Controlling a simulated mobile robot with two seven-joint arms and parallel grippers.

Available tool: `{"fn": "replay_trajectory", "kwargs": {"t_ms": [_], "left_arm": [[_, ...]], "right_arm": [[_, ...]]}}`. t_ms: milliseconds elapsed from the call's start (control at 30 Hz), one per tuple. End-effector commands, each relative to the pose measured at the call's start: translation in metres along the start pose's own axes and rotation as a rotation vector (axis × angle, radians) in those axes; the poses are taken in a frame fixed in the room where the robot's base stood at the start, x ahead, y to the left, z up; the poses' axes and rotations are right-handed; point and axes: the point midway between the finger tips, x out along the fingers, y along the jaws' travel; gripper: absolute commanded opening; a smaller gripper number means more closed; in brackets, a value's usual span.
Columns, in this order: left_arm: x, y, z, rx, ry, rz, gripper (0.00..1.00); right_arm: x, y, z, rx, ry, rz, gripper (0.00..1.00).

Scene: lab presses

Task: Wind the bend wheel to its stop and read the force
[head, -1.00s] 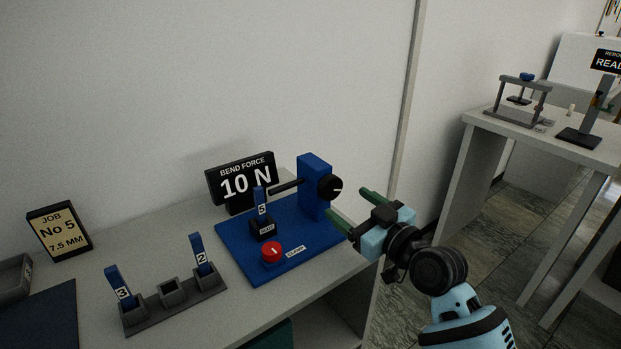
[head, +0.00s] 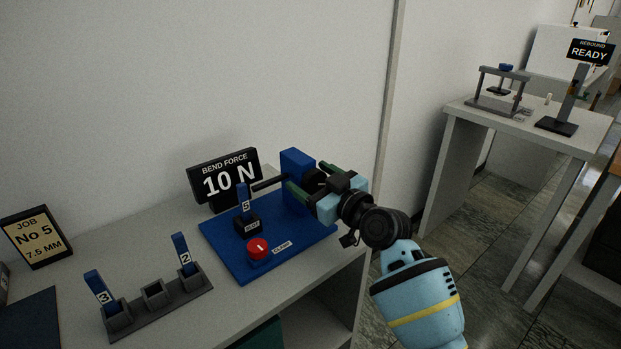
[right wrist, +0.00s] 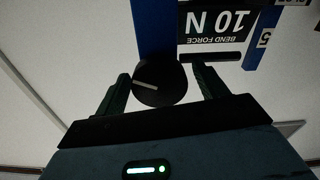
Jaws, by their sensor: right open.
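The bend wheel is a black knob (right wrist: 160,84) with a pale line, on the blue upright (head: 297,163) of the blue press base (head: 305,233). My right gripper (head: 306,184) is open, with its green fingers on either side of the knob; I cannot tell whether they touch it. In the right wrist view the knob sits between the fingertips. The bend force display (head: 225,179) reads 10 N. Blue strip 5 (head: 244,198) stands in the clamp block (head: 247,223), with the black rod (head: 268,184) close by. My left gripper is not in view.
A red button (head: 257,247) is at the front of the base. A grey rack (head: 158,307) holds strips 3 (head: 101,291) and 2 (head: 182,253), with an empty middle slot. The job card (head: 37,238) reads No 5, 7.5 MM. Another bench (head: 540,130) stands at the right.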

Motion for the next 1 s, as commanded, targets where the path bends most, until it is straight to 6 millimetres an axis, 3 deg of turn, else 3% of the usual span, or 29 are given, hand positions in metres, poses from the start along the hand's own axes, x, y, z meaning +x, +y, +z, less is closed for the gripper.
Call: {"fn": "replay_trajectory", "kwargs": {"t_ms": [433, 800, 1000], "left_arm": [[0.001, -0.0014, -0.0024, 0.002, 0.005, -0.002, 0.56], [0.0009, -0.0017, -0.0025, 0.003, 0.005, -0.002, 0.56], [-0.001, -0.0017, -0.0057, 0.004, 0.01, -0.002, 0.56]], "right_arm": [[0.0084, -0.0003, -0.0001, -0.001, 0.0, 0.0, 0.72], [0.0081, -0.0003, 0.0002, -0.001, -0.001, 0.0, 0.27], [0.008, 0.0001, -0.0007, 0.07, -0.001, 0.0, 0.27]]}}
